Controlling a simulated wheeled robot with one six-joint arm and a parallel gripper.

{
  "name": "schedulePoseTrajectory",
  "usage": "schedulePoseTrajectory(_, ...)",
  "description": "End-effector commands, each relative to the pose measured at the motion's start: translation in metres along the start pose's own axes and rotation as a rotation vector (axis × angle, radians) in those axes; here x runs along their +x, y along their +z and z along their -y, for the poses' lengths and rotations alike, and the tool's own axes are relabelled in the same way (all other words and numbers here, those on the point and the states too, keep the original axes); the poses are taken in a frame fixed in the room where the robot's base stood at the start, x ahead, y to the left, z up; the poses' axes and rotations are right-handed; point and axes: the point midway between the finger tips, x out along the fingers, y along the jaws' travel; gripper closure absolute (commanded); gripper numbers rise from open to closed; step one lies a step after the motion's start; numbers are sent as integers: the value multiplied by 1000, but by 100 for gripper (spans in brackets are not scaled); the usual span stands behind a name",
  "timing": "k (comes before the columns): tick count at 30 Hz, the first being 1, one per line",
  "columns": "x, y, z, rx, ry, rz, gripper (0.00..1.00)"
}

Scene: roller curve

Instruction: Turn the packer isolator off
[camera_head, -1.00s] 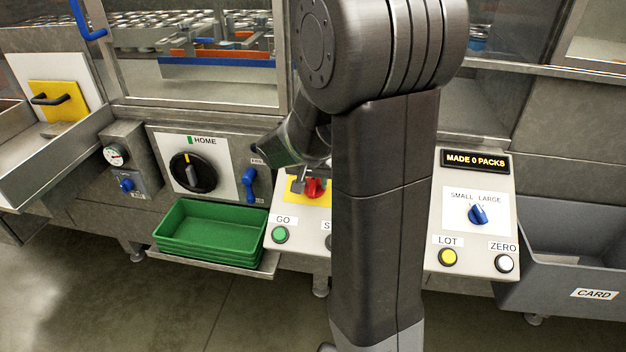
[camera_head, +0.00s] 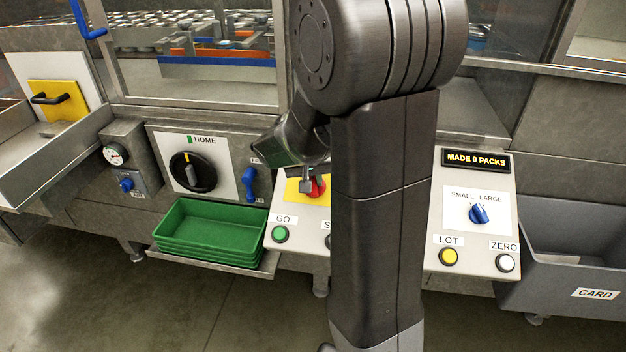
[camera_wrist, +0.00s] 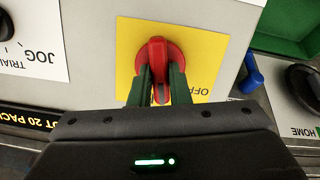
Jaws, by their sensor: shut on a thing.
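The packer isolator is a red rotary handle (camera_wrist: 156,52) on a yellow plate (camera_wrist: 206,50) with partly hidden lettering that begins "OF". In the wrist view my gripper (camera_wrist: 160,88) has its two green-edged fingers closed on either side of the handle's grip. The handle's grip lies roughly along the fingers in that view. In the head view the red handle (camera_head: 317,187) shows beside my gripper (camera_head: 306,184), and my arm hides part of the yellow plate (camera_head: 292,190) and the panel.
A green GO button (camera_head: 280,234) sits below the plate, with another button partly hidden by my arm. Green trays (camera_head: 212,232) stand to the left. A black HOME dial (camera_head: 193,172) and a blue lever (camera_head: 249,184) are close by. A blue selector (camera_head: 479,213) is at right.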

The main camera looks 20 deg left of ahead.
Motion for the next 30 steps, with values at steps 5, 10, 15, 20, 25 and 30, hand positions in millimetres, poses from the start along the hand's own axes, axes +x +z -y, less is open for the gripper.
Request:
schedulePoseTrajectory(5,0,0,1,-166,21,-3,100)
schedulePoseTrajectory(10,0,0,2,-326,43,-2,100)
schedulePoseTrajectory(15,0,0,3,-487,64,-2,100)
schedulePoseTrajectory(20,0,0,3,-637,84,-3,100)
schedulePoseTrajectory(25,0,1,4,-797,105,-3,100)
schedulePoseTrajectory(30,0,1,4,-954,126,-2,100)
